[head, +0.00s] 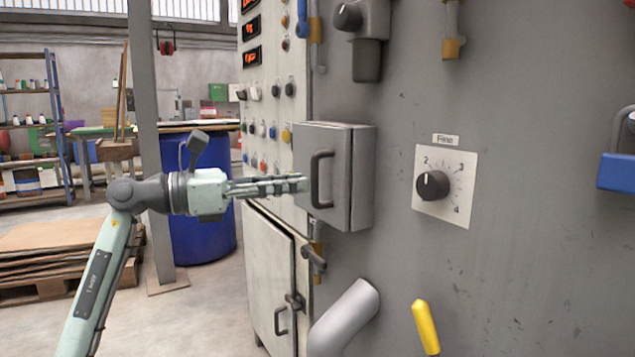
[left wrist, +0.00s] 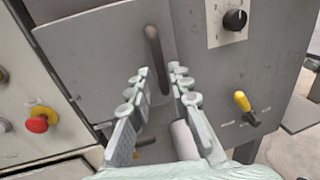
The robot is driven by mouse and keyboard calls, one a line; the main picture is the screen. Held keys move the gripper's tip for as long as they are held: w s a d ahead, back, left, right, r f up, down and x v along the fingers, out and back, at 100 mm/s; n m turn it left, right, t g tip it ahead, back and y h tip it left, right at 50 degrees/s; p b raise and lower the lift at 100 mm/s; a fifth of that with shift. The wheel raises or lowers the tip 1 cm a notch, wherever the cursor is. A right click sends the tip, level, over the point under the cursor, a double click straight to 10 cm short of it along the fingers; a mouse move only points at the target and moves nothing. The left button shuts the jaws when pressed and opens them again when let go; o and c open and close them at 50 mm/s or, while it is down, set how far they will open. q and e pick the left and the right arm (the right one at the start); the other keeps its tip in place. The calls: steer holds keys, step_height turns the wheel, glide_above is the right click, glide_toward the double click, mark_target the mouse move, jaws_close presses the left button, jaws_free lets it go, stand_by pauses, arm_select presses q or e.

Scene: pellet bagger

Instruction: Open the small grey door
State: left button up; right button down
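The small grey door (head: 340,195) is the front of a shallow box on the big grey panel and looks shut. It carries a dark bar handle (head: 314,180). In the left wrist view the door (left wrist: 100,55) fills the upper left, with the handle (left wrist: 155,45) upright ahead of the fingers. My left gripper (head: 304,184) reaches in from the left, with its tips close to the handle. In the left wrist view its fingers (left wrist: 161,72) are apart, with the handle's lower part in line with the gap. I cannot tell whether they touch it. My right gripper is not in view.
A dial marked Fine (head: 433,185) is right of the door. A yellow lever (head: 425,326) and a thick grey pipe (head: 345,318) jut out below. A blue barrel (head: 205,220) is behind my left arm.

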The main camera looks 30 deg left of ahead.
mark_target(314, 198)
arm_select(q)
steer(key=shift+x, duration=2.3)
steer(key=shift+c, duration=0.4)
jaws_close()
